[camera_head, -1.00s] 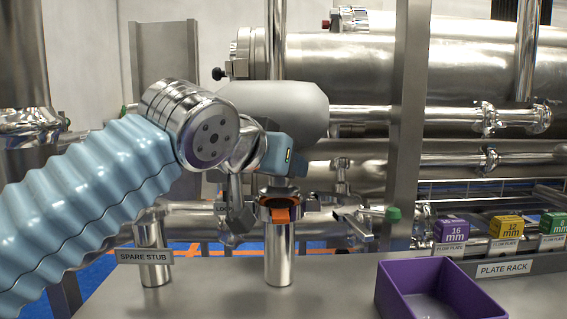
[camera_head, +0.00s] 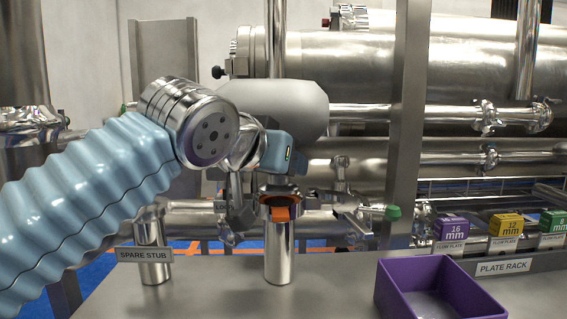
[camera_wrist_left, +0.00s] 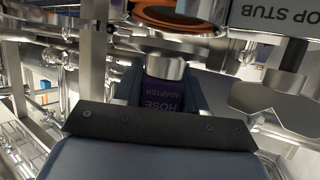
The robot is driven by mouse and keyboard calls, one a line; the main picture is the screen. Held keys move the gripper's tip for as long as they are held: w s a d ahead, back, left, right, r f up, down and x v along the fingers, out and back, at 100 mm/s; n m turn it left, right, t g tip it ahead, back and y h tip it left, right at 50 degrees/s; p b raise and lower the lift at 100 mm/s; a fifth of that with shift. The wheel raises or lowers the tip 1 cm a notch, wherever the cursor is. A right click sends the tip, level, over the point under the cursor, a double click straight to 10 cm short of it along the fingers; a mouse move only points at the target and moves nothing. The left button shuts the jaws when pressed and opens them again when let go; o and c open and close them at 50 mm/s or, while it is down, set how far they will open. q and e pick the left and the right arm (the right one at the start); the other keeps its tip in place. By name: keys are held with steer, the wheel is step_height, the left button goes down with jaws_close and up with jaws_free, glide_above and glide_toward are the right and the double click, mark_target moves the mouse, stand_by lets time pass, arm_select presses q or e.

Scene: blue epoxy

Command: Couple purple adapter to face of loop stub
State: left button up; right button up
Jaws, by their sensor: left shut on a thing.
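My left gripper (camera_wrist_left: 155,100) is shut on the purple hose adapter (camera_wrist_left: 163,93), whose label and metal flange (camera_wrist_left: 165,67) show in the wrist view. In the head view my left gripper (camera_head: 268,206) points down at the top of the upright steel loop stub (camera_head: 279,252), with the adapter mostly hidden behind it. An orange ring with a tab (camera_head: 281,213) sits at the stub's top; the ring also shows in the wrist view (camera_wrist_left: 150,17). I cannot tell whether the flange touches the stub's face. My right gripper is not in view.
A spare stub (camera_head: 153,268) stands to the left on the steel bench. A purple bin (camera_head: 440,290) lies at front right. A plate rack (camera_head: 508,267) with purple, yellow and green blocks is at the right. Pipes and a green-handled valve (camera_head: 392,212) stand behind.

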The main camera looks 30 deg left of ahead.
mark_target(276, 188)
arm_select(q)
steer(key=shift+f+b, duration=0.85)
steer(key=shift+f, duration=0.15)
steer(key=o, duration=1.2)
steer(key=shift+o, duration=0.2)
steer(key=shift+d, duration=0.1)
steer(key=shift+s, duration=0.1)
steer(key=v, duration=0.3)
steer(key=shift+s+d+r+p, duration=0.15)
steer(key=shift+s+r+p, duration=0.1)
steer(key=shift+p, duration=0.1)
steer(key=shift+s+r, duration=0.15)
steer(key=shift+s, duration=0.4)
